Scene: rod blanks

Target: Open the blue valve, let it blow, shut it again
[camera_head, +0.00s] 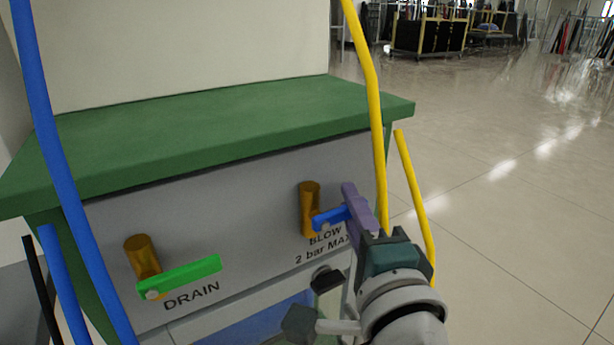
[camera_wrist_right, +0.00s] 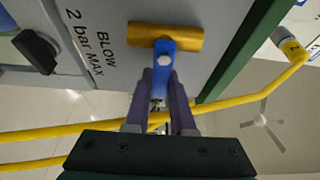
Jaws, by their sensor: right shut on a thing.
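The blue valve has a brass body (camera_head: 310,205) and a blue lever (camera_head: 330,218) on the grey panel, above the label "BLOW 2 bar MAX". The lever lies crosswise to the body, pointing right in the head view. My right gripper (camera_head: 350,208), with purple fingers, is shut on the lever's outer end. In the right wrist view, the lever (camera_wrist_right: 164,60) runs from the brass body (camera_wrist_right: 188,38) down between the fingers (camera_wrist_right: 163,86), square to the body. My left gripper is not in view.
A green lever (camera_head: 180,277) marked "DRAIN" sits left on the same panel. A black knob (camera_head: 327,278) is below the blow label. A green top (camera_head: 220,127) overhangs the panel. Yellow hoses (camera_head: 376,120) hang close to my right gripper; a blue hose (camera_head: 62,170) hangs left. Open floor lies right.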

